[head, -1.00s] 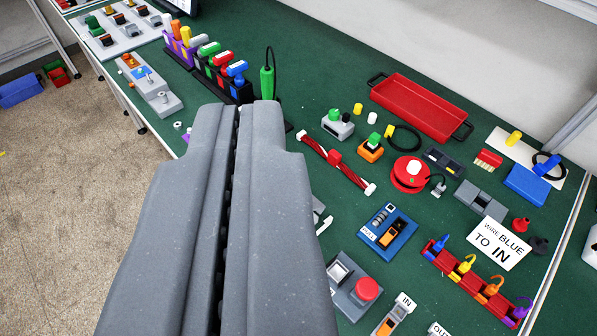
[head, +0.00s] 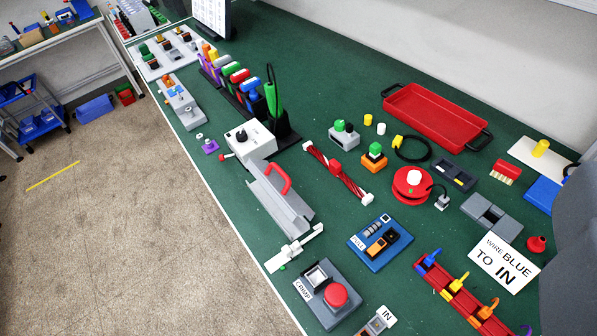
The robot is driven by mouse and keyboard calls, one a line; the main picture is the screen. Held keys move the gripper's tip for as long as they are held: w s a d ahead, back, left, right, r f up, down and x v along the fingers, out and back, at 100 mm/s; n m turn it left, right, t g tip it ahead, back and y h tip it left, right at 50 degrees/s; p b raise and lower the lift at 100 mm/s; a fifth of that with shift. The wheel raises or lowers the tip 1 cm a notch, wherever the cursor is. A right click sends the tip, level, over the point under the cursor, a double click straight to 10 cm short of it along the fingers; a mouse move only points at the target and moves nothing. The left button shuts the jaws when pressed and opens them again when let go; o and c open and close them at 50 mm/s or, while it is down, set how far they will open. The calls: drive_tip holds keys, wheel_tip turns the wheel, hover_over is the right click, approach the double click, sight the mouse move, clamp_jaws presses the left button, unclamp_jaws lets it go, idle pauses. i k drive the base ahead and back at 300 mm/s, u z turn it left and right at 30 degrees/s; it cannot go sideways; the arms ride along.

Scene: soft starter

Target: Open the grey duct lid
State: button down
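The grey duct (head: 291,216) lies near the table's left edge, left of the middle in the head view. Its grey lid (head: 265,192) carries a red bow-shaped handle (head: 285,180). I cannot tell from this angle how far the lid is shut. Only a dark grey part of my arm or gripper (head: 580,240) shows at the right edge, far from the duct and not touching the lid. Its fingertips are not seen, so whether it is open or shut is hidden.
A white box with a knob (head: 250,141) stands just behind the duct. A white latch-like piece (head: 293,248) and a red-button station (head: 330,295) are in front. A red-and-white cable bundle (head: 338,171) lies to the right. Floor is free left of the table.

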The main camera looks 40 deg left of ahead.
sight(271, 177)
drive_tip(key=u, duration=0.05)
drive_tip(key=k, duration=1.05)
drive_tip(key=u, duration=0.95)
drive_tip(key=i, duration=1.7)
drive_tip(key=z, duration=0.05)
